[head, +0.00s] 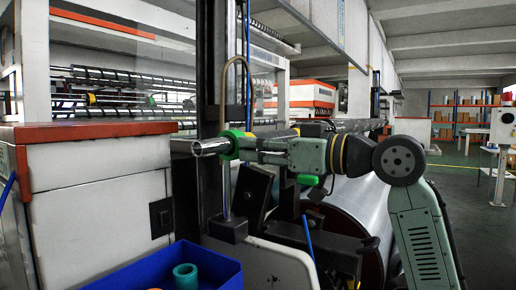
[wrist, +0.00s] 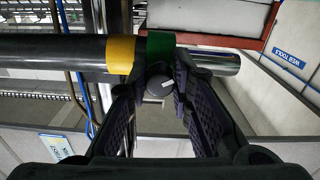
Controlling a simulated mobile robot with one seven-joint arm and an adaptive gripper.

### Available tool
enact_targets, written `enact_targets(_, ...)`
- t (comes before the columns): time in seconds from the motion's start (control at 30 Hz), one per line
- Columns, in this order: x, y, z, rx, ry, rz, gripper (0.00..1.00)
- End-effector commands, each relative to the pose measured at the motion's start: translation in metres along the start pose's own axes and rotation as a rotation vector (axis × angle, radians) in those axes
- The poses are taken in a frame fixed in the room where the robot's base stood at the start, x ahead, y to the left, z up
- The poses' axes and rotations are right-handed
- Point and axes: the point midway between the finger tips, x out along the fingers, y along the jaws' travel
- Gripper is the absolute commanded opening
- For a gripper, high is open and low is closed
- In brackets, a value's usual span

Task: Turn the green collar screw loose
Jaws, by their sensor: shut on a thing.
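The green collar (wrist: 160,46) sits on a horizontal shaft, between a yellow collar (wrist: 120,53) on its left and the bare metal shaft end (wrist: 212,62) on its right. Its dark round screw knob (wrist: 160,84) faces the wrist camera. My gripper (wrist: 161,76) is shut on this screw knob, with one dark ribbed finger on each side. In the head view, the green collar (head: 230,144) shows near the shaft's left end (head: 205,147). My gripper (head: 262,148) reaches it from the right. The screw is hidden there.
A blue crate (head: 215,276) with a teal core (head: 185,273) is below. A white cabinet with an orange-red top (head: 90,130) stands at the left. A large roll (head: 350,215) lies behind and below my arm. A dark upright post (head: 210,80) rises close to the collar.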

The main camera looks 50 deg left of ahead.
Motion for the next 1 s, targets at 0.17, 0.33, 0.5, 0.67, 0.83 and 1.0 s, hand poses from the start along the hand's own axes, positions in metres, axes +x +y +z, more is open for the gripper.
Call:
enact_targets(0.17,0.0000,-0.0003,0.0000,0.000,0.000,-0.001,0.00)
enact_targets(0.33,0.0008,-0.0007,-0.0001,-0.058,0.000,-0.002,0.00)
enact_targets(0.5,0.0002,-0.0002,0.0000,-0.133,-0.001,-0.001,0.00)
enact_targets(0.67,0.0002,0.0000,0.0002,-0.135,-0.001,-0.001,0.00)
enact_targets(0.83,0.0002,0.0000,0.0003,-0.134,-0.001,-0.001,0.26)
enact_targets(1.0,0.0002,0.0002,0.0002,-0.133,-0.001,0.000,0.37)
